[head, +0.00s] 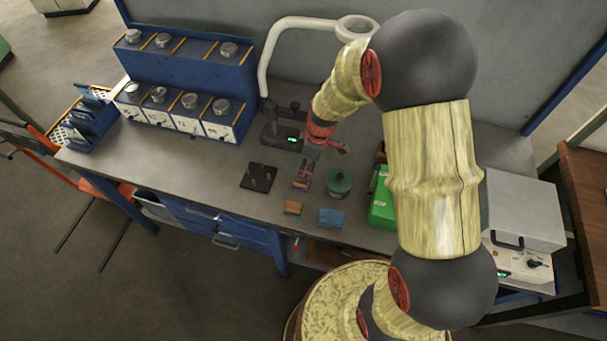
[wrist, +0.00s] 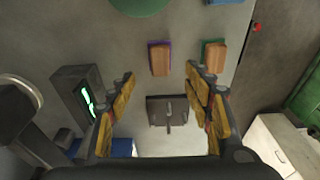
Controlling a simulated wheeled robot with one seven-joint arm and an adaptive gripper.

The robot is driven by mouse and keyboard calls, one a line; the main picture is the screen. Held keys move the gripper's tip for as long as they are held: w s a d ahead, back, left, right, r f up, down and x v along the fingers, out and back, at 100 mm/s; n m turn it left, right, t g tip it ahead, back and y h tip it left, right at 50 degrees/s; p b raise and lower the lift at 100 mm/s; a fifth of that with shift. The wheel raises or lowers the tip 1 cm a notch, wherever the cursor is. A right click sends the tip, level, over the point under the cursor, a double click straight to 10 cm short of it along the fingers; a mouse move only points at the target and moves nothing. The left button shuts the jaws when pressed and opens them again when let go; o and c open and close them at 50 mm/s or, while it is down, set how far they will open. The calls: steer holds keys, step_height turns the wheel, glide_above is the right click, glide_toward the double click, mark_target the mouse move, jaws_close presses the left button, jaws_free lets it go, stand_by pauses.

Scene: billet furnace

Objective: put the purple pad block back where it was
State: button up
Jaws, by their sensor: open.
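The purple pad block (wrist: 160,58) has a wooden-brown body with a purple edge. In the wrist view it lies on the grey bench top just beyond the space between my fingertips. In the head view the purple pad block (head: 300,186) shows partly, just below my fingers. My gripper (wrist: 160,74) is open and empty, with one finger to each side of the block's line. In the head view my gripper (head: 306,169) hangs over the bench; how far above the block it is I cannot tell.
A similar block with a green edge (wrist: 213,56) lies to the right in the wrist view. A black plate (head: 259,177), a round green container (head: 338,184), a blue block (head: 331,218) and a device with a green display (head: 282,135) stand around. Bare bench lies left of the plate.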

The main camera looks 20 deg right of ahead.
steer(key=s+a+r+m+t, duration=0.1)
steer(key=s+r+m, duration=0.25)
steer(key=r, duration=0.75)
steer(key=s+a+r+m+t, duration=0.15)
steer(key=s+r, duration=0.35)
steer(key=r, duration=0.6)
steer(key=s+d+r+m+t+h, duration=0.1)
steer(key=s+r+m+t, duration=0.1)
steer(key=s+r+m, duration=0.3)
steer(key=s+r, duration=0.3)
steer(key=s, duration=0.4)
steer(key=shift+s+r+m+h, duration=0.3)
steer(key=shift+s+m, duration=0.05)
steer(key=shift+m, duration=0.05)
steer(key=shift+d+f, duration=0.1)
steer(key=shift+f, duration=0.05)
